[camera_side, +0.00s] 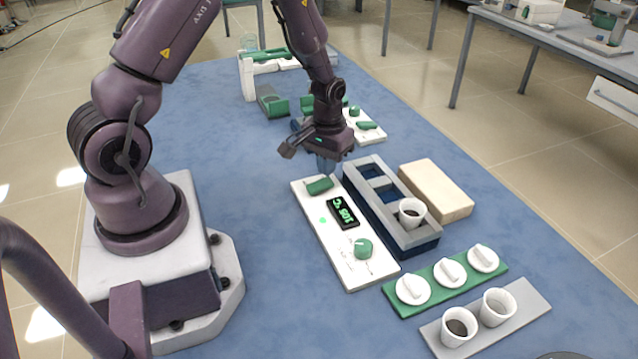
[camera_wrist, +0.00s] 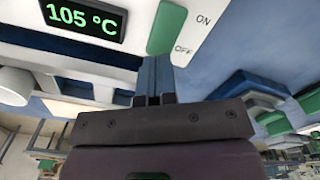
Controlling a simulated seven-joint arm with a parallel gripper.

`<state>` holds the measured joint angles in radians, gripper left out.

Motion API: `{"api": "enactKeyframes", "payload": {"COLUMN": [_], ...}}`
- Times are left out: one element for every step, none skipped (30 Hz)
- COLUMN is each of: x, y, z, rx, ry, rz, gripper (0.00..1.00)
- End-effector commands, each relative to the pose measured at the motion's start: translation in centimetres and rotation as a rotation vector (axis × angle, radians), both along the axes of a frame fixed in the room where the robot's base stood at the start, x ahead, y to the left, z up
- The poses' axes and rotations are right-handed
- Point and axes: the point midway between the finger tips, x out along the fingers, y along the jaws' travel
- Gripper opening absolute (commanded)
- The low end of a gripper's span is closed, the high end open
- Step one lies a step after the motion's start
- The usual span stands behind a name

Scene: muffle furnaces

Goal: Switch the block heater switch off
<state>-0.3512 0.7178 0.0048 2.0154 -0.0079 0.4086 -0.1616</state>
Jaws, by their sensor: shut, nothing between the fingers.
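The green rocker switch (camera_side: 320,186) sits at the far end of a white control panel (camera_side: 351,262). In the wrist view the switch (camera_wrist: 166,27) has ON and OFF printed beside it. The panel's display (camera_wrist: 84,18) is lit and reads 105 °C. My gripper (camera_side: 328,166) is shut and empty, just beyond the switch. In the wrist view its fingertips (camera_wrist: 155,62) are close to the OFF end of the switch; I cannot tell if they touch. The block heater (camera_side: 420,238), a grey and dark blue box, stands right of the panel. Which way the switch is pressed is unclear.
A white cup (camera_side: 411,213) with dark contents stands in the block heater. A green knob (camera_side: 363,249) is at the panel's near end. A beige block (camera_side: 436,190), a green strip (camera_side: 399,308) with white lids and a grey strip with two cups are nearby. Blue table left of the panel is clear.

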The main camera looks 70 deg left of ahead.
Motion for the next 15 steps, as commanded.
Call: {"api": "enactKeyframes", "payload": {"x": [0.0, 0.0, 0.01, 0.01, 0.01, 0.02, 0.02, 0.02, 0.02, 0.02, 0.02, 0.02, 0.02, 0.02, 0.02], "y": [0.0, 0.0, 0.0, 0.0, 0.0, 0.01, 0.01, 0.0, 0.0, 0.0, 0.0, 0.0, 0.01, 0.0, 0.0], "z": [-0.09, -0.14, -0.2, -0.25, -0.29, -0.35, -0.39, -0.43, -0.49, -0.53, -0.58, -0.64, -0.68, -0.73, -0.79], "rx": [0.0, 0.0, 0.0, 0.0, 0.0, 0.0, 0.0, 0.0, 0.0, 0.0, 0.0, 0.0, 0.0, 0.0, 0.0], "ry": [0.0, 0.0, 0.0, 0.0, 0.0, 0.0, 0.0, 0.0, 0.0, 0.0, 0.0, 0.0, 0.0, 0.0, 0.0], "rz": [0.0, 0.0, 0.0, 0.0, 0.0, 0.0, 0.0, 0.0, 0.0, 0.0, 0.0, 0.0, 0.0, 0.0, 0.0], "gripper": [0.0, 0.0, 0.0, 0.0, 0.0, 0.0, 0.0, 0.0, 0.0, 0.0, 0.0, 0.0, 0.0, 0.0, 0.0]}}
